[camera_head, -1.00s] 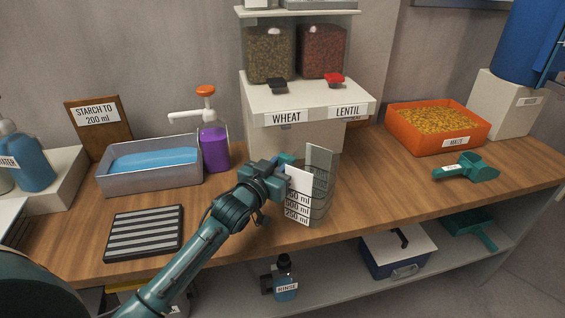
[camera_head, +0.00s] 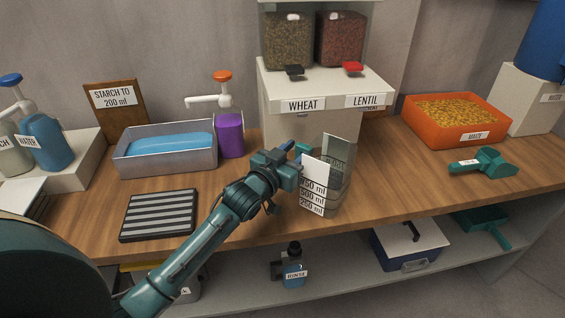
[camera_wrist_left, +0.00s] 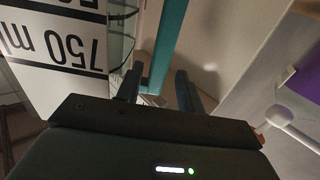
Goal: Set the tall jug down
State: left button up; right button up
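The tall jug (camera_head: 338,160) is clear, with a white panel marked 250, 500 and 750 ml. It is upright at the middle of the wooden worktop and appears to rest on it, in front of the dispenser. My left gripper (camera_head: 297,153) is at its upper left side. In the left wrist view, the jug's marked panel (camera_wrist_left: 62,50) is close on the left. Its teal handle (camera_wrist_left: 167,40) runs between the fingers of my left gripper (camera_wrist_left: 158,88), which stand apart with a gap beside the handle. My right gripper is out of view.
The wheat and lentil dispenser (camera_head: 325,90) stands right behind the jug. A grey tub of blue liquid (camera_head: 166,165), a purple pump bottle (camera_head: 229,135) and a striped mat (camera_head: 158,214) are left. An orange maize bin (camera_head: 440,137) and teal scoop (camera_head: 482,163) are right. Worktop right of the jug is clear.

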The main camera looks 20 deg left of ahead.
pick_arm(q)
jog(key=s+a, duration=0.2)
jog(key=s, duration=0.9)
jog(key=s+d+f+g, duration=0.3)
jog(key=s+d+f, duration=0.2)
jog(key=s+f, duration=0.3)
jog(key=s+d+f+g+h, duration=0.1)
jog(key=s+d+f+g, duration=0.2)
jog(key=s+d+f, duration=0.2)
jog(key=s+f, duration=0.3)
jog(key=s, duration=0.1)
jog(key=shift+s+d+f+m, duration=0.2)
jog(key=shift+d+f+m, duration=0.1)
jog(key=shift+d, duration=0.1)
